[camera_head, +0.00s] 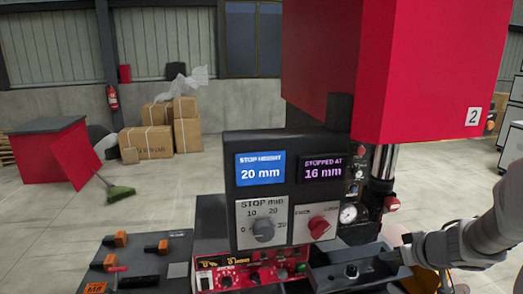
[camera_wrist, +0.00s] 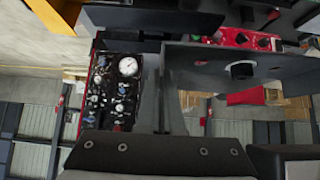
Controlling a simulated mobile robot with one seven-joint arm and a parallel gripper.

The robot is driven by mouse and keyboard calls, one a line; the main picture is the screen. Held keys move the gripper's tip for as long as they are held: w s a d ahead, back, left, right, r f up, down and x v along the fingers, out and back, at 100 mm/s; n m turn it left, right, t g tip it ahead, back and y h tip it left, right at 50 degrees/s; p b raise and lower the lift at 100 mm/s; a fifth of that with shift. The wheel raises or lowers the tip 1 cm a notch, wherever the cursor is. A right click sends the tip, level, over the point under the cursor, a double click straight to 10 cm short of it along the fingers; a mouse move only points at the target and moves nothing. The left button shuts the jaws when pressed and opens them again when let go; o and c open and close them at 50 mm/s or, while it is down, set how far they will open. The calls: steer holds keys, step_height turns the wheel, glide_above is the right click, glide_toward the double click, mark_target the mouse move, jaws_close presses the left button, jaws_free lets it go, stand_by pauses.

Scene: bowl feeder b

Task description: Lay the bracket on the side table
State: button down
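No part can be picked out for certain as the bracket. A dark table top (camera_head: 70,262) at lower left may be the side table; several orange-and-black pieces lie on it. A dark block with a round knob-like part (camera_head: 352,270) sits below the red press head. My gripper (camera_head: 402,256) reaches in from the right beside this block; whether it touches is unclear. In the wrist view a dark plate with a round black part (camera_wrist: 240,70) crosses the upper right. Dark bolted parts fill the bottom; the fingertips and any held thing cannot be made out.
The red press head (camera_head: 400,70) hangs over the work area. A control panel (camera_head: 285,180) stands at its front, reading stop height 20 mm and stopped at 16 mm. A red button box (camera_head: 250,275) is below. Cartons (camera_head: 150,140) and a red stand (camera_head: 50,155) are farther back.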

steer(key=w+a+f+m+h+b, duration=0.1)
steer(key=a+f+m+b, duration=0.1)
steer(key=a+f, duration=1.1)
steer(key=a+b, duration=0.1)
steer(key=a, duration=0.2)
steer(key=shift+w+f+h+b, duration=0.3)
steer(key=shift+w+b, duration=0.1)
stand_by(0.3)
steer(key=shift+a, duration=0.25)
